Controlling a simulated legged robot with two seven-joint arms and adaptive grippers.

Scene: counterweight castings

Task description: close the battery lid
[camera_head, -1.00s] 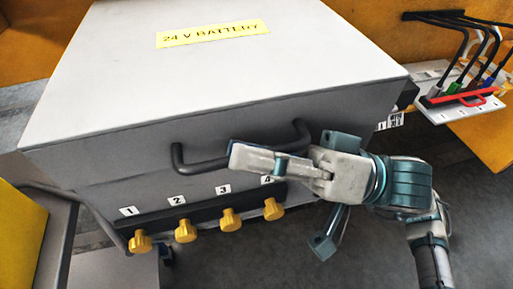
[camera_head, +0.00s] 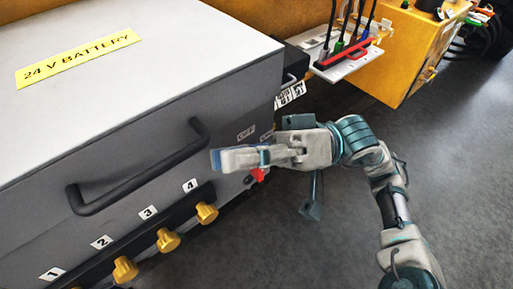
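The grey battery lid (camera_head: 110,75), with a yellow "24 V BATTERY" label (camera_head: 78,58), lies down over the dark battery box, and no open gap shows along its front. A dark bar handle (camera_head: 140,178) is on its front face. My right gripper (camera_head: 218,160) is to the right of the handle, apart from it, in front of the box's right end. Its fingers point left and overlap in this view, so their opening is unclear. I see nothing held in them. My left gripper is out of view.
Yellow knobs (camera_head: 167,240) with numbered labels line the box front. A red part (camera_head: 258,175) shows just below my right gripper, partly hidden. A white shelf (camera_head: 345,62) with cables and a yellow cabinet (camera_head: 415,50) stand behind. The floor at right is clear.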

